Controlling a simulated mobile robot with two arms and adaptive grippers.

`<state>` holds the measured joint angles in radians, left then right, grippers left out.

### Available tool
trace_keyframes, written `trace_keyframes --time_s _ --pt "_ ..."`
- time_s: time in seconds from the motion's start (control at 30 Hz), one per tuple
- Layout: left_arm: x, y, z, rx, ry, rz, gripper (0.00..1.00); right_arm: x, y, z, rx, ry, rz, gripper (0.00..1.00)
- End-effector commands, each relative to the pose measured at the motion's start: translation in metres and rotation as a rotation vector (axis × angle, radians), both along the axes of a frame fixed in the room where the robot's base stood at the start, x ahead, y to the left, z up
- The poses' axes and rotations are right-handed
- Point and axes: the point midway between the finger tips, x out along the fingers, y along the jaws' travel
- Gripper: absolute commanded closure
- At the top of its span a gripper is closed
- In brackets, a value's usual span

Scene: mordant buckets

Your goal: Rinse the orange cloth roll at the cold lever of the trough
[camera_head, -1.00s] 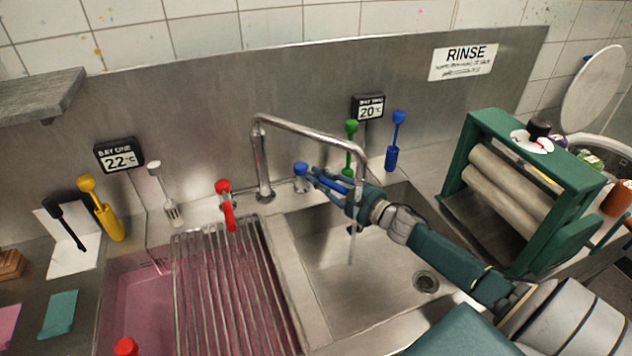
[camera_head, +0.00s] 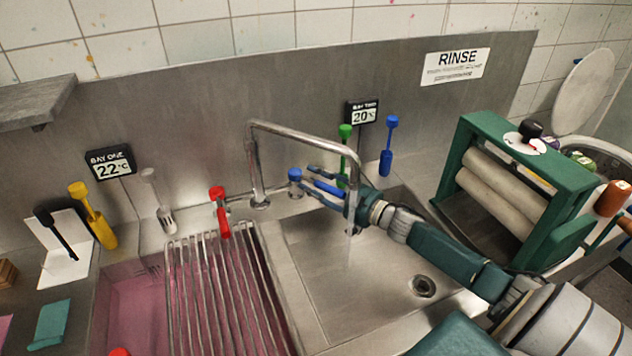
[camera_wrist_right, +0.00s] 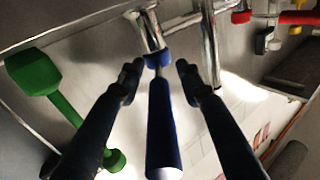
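My right gripper (camera_head: 312,184) is open over the basin, with its fingers apart on both sides of the blue cold lever (camera_head: 326,187). In the right wrist view the lever (camera_wrist_right: 162,130) lies between the two fingers, with gaps visible on both sides. The steel trough (camera_head: 300,270) has a bent spout (camera_head: 300,133). A thin pale streak below the spout looks like water. An orange-brown roll-like thing (camera_head: 612,198) stands at the right edge; I cannot tell whether it is the cloth roll. My left gripper is not in view.
A red lever (camera_head: 220,212) and a wire rack (camera_head: 215,290) over a pink bath are at the left. A green wringer (camera_head: 560,185) stands right of the basin. Green (camera_head: 344,133) and blue (camera_head: 388,140) tools stand behind. The basin floor looks clear.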

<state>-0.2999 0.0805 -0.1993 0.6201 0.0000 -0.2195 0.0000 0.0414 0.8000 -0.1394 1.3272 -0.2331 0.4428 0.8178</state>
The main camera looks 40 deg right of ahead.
Motion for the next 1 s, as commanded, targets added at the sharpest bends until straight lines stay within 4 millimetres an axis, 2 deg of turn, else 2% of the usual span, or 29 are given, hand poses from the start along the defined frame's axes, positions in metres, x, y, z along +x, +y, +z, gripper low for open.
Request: trace_keyframes --time_s 0.17,0.5,0.7,0.83,1.0 --pt "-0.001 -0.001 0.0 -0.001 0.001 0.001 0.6 -0.011 -0.003 -0.002 -0.002 0.004 0.0 0.64" --pt "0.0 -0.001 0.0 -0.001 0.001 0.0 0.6 -0.073 -0.022 -0.002 -0.001 0.005 0.001 0.64" --pt "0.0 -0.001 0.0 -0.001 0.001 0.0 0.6 -0.103 -0.032 -0.001 0.0 0.003 -0.001 0.64" --pt "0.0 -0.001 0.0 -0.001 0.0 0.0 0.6 -0.113 -0.034 0.0 0.0 0.0 0.001 0.64" --pt "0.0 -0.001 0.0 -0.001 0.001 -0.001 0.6 -0.115 -0.036 0.001 0.0 -0.002 -0.001 0.64"
